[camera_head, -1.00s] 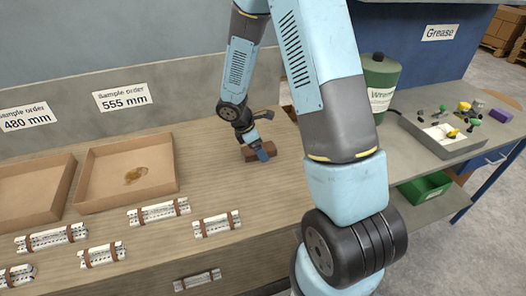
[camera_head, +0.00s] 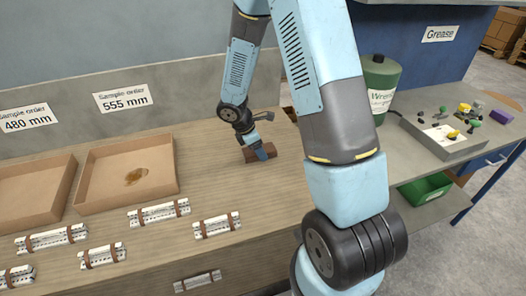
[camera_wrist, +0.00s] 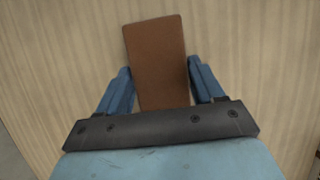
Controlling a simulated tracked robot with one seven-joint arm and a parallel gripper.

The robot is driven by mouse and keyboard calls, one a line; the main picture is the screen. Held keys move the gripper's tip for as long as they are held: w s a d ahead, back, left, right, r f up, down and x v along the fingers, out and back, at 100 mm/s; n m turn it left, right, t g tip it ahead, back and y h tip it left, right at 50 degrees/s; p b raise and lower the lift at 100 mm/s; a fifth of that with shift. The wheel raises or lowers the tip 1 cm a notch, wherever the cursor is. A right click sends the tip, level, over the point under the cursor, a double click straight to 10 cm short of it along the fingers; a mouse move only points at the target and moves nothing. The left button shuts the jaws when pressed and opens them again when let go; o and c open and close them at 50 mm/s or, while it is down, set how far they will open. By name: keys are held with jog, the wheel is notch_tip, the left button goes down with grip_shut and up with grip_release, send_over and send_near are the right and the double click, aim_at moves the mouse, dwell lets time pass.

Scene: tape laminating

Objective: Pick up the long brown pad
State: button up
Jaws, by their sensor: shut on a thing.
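The long brown pad (camera_wrist: 157,60) lies between the two blue fingers of my gripper (camera_wrist: 162,88) in the wrist view. The fingers are shut on its sides, and the pad's far end extends past the fingertips. In the head view the pad (camera_head: 250,157) shows at my gripper (camera_head: 262,154), over the wooden bench top. I cannot tell whether the pad touches the bench or is slightly above it. The pad's near end is hidden behind the dark gripper body in the wrist view.
Two open cardboard trays (camera_head: 88,190) (camera_head: 60,200) stand at the left; the right one has a brown stain. Several strapped white bundles (camera_head: 215,225) lie along the front. A green container (camera_head: 381,75) and a grey box of small parts (camera_head: 440,150) are at the right.

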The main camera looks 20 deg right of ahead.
jog(key=shift+r, duration=0.65)
notch_tip(320, 180, up, 2)
jog(key=shift+s+a+r, duration=0.1)
jog(key=shift+r, duration=0.05)
jog(key=s+a+r, duration=0.7)
jog(key=s+r, duration=0.2)
jog(key=s, duration=0.2)
jog(key=shift+s+a+r, duration=0.25)
jog(key=shift+s, duration=0.05)
